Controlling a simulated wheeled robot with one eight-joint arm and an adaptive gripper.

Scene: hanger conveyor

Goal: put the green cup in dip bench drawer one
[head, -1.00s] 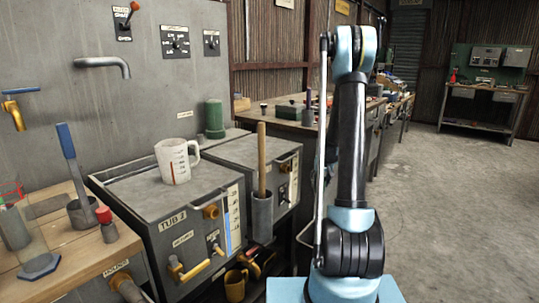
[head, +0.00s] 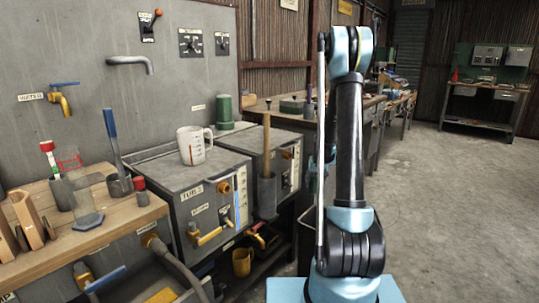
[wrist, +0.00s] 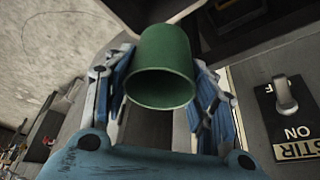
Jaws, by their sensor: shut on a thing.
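The green cup (wrist: 165,58) is between the two fingers of my gripper (wrist: 165,68) in the wrist view. The gripper is shut on its sides, and the cup's open round end faces the camera. In the head view my arm hides the gripper and the held cup. A green cylinder (head: 223,111) stands behind the tubs in the head view, apart from my arm. I cannot make out a drawer marked one in either view.
A wooden bench (head: 130,211) with tools is at the left. A switch panel marked STIR (wrist: 290,115) is near the gripper at right. Open concrete floor (head: 450,210) lies to the right.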

